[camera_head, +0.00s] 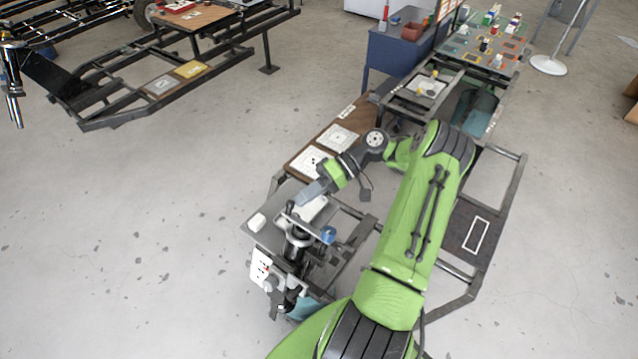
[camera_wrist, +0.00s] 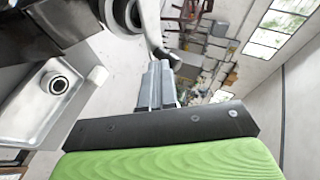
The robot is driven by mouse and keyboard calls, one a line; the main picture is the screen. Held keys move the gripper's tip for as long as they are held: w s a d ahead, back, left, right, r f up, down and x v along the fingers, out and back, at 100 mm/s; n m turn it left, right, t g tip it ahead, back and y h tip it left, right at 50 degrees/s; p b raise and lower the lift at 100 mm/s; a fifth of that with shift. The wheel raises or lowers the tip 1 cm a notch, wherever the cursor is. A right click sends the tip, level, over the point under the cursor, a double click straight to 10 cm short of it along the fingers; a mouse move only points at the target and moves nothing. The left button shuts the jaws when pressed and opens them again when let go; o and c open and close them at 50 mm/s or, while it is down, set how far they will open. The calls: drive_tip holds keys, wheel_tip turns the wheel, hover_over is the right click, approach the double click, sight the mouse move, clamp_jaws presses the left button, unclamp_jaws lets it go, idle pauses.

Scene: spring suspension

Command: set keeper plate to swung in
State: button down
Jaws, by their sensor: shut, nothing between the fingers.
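My gripper (camera_head: 306,197) is at the near end of the dark frame, just above the spring suspension assembly (camera_head: 298,243). In the wrist view my gripper (camera_wrist: 160,82) shows as two grey fingers held together, with nothing between them. A curved light-grey metal part (camera_wrist: 152,28) lies just beyond the fingertips; I cannot tell whether they touch it. A dark cylindrical part with a pale ring stands beside it at the top edge. A blue-ended bar (camera_head: 328,235) sticks out to the right of the assembly. I cannot pick out the keeper plate for certain.
A grey metal plate (camera_head: 262,236) carries a small white block (camera_head: 257,221). A white panel (camera_head: 260,268) hangs at its front. A brown board (camera_head: 312,143) with white square markers lies behind. A blue cabinet (camera_head: 392,56) stands farther back.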

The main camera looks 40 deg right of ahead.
drive_tip(key=p+v, duration=0.3)
drive_tip(key=v, duration=1.2)
drive_tip(key=shift+s+d, duration=0.15)
drive_tip(key=shift+d, duration=0.05)
drive_tip(key=shift+r, duration=0.15)
drive_tip(key=w+a+r+n+g+h, duration=0.1)
drive_tip(key=w+a+r+g+h, duration=0.1)
drive_tip(key=a+r, duration=0.35)
drive_tip(key=w+a+r+g+h, duration=0.2)
drive_tip(key=a+h, duration=0.1)
drive_tip(key=a, duration=0.6)
drive_tip(key=w+a+r+n+g+h, duration=0.1)
drive_tip(key=w+a+r+g+h, duration=0.15)
drive_tip(key=a, duration=0.55)
drive_tip(key=s+a+r+m+t+h, duration=0.1)
drive_tip(key=s+a+r+t+h, duration=0.1)
drive_tip(key=s, duration=0.4)
drive_tip(key=s+a+r+t+h, duration=0.1)
drive_tip(key=s+a+r+t, duration=0.1)
drive_tip(key=s+t, duration=0.2)
drive_tip(key=s+a+r+m+t+h, duration=0.1)
drive_tip(key=s+a+r+t+h, duration=0.1)
drive_tip(key=s, duration=0.7)
drive_tip(key=shift+s+a+r+m+t+h, duration=0.3)
drive_tip(key=shift+s+a+r+t+h, duration=0.1)
drive_tip(key=shift+a+t, duration=0.25)
